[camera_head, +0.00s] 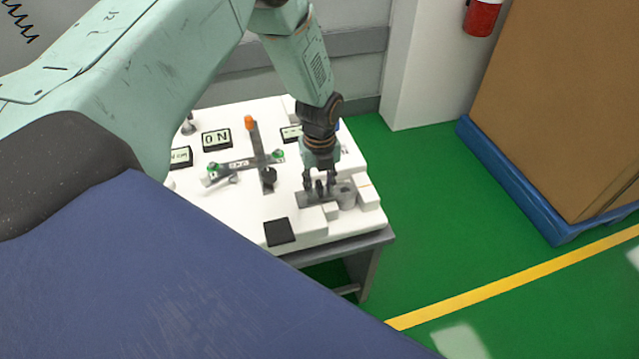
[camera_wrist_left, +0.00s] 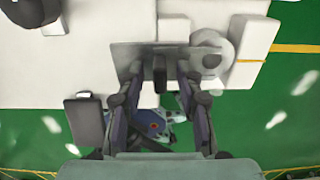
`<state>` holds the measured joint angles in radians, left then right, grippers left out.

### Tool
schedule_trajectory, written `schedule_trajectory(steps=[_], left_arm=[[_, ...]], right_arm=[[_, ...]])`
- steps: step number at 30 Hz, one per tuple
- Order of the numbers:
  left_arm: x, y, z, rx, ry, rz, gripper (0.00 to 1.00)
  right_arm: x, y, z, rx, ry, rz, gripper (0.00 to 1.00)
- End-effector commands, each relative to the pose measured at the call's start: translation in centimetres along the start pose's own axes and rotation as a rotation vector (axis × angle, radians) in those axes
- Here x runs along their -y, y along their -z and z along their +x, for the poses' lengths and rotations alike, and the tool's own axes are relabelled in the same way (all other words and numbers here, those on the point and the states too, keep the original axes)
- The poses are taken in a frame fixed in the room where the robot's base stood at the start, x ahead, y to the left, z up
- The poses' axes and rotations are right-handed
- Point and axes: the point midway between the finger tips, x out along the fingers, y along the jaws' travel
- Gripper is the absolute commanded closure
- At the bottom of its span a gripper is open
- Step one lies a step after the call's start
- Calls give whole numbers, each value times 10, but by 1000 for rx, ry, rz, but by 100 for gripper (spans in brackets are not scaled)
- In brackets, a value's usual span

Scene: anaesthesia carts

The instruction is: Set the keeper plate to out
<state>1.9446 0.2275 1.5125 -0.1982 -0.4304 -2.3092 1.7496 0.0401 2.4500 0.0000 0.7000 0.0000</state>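My left gripper (camera_head: 320,186) points down over the front right of a white panel top. It is open in the left wrist view (camera_wrist_left: 160,78), with one finger on each side of a dark upright knob (camera_wrist_left: 160,66). A gap shows between the knob and each finger. The knob stands at a flat grey plate (camera_wrist_left: 128,58), which appears to be the keeper plate. In the head view this plate (camera_head: 307,199) is partly hidden by the fingers. I cannot read its setting. My right gripper is not in view.
A grey cylinder (camera_head: 345,195) and white blocks (camera_head: 368,194) stand close right of the plate. A black square pad (camera_head: 279,232) lies to the left. An orange-tipped lever (camera_head: 249,124) and small displays (camera_head: 216,139) are farther back.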

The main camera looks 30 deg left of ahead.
Motion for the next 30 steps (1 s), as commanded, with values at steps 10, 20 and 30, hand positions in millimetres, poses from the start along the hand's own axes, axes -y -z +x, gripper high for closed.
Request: schedule_trajectory(steps=[10, 20, 30], left_arm=[[0, 0, 0, 0, 0, 0, 85], [0, 0, 0, 0, 0, 0, 100], [0, 0, 0, 1, 1, 0, 100]], right_arm=[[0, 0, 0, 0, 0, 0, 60], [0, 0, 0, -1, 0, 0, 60], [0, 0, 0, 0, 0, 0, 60]])
